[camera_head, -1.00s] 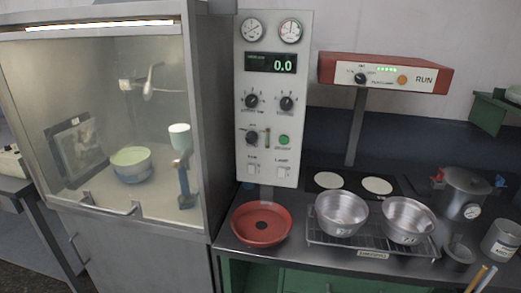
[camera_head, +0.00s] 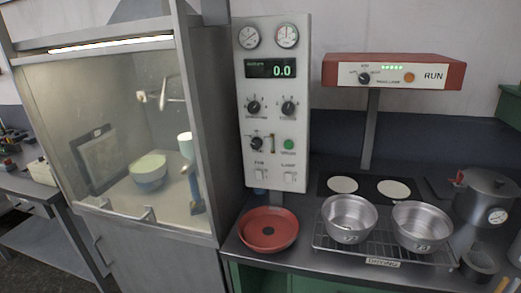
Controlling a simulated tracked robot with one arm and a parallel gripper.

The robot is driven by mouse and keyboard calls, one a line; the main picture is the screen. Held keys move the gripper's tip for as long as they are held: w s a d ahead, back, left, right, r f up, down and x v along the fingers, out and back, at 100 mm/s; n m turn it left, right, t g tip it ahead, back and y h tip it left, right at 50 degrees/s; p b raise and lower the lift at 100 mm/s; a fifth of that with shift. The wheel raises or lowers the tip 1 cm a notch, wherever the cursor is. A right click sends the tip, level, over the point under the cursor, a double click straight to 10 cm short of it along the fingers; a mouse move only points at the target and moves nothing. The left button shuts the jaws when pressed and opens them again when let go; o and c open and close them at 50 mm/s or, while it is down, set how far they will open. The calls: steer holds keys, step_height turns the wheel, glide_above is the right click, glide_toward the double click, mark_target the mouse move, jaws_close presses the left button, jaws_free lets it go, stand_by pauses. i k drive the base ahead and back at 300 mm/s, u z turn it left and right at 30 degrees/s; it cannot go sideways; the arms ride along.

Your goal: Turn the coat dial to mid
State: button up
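I see several black dials, but their labels are too small to read, so I cannot tell which is the coat dial. The white control panel (camera_head: 300,120) has an upper left dial (camera_head: 254,107), an upper right dial (camera_head: 288,107) and a lower left dial (camera_head: 256,143). Another black dial (camera_head: 364,78) sits on the front of the red RUN unit (camera_head: 435,64). My gripper is not in view, and nothing touches any of the dials.
A glass-fronted hood (camera_head: 110,110) stands at the left. A red pan (camera_head: 268,229) is on the counter below the panel. Two metal bowls (camera_head: 349,219) (camera_head: 421,226) stand on a wire rack (camera_head: 385,258). A pot (camera_head: 485,195) is at the right.

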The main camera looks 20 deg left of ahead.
mark_target(256, 142)
steer(key=z, duration=0.05)
steer(key=i, duration=1)
steer(key=u, duration=0.05)
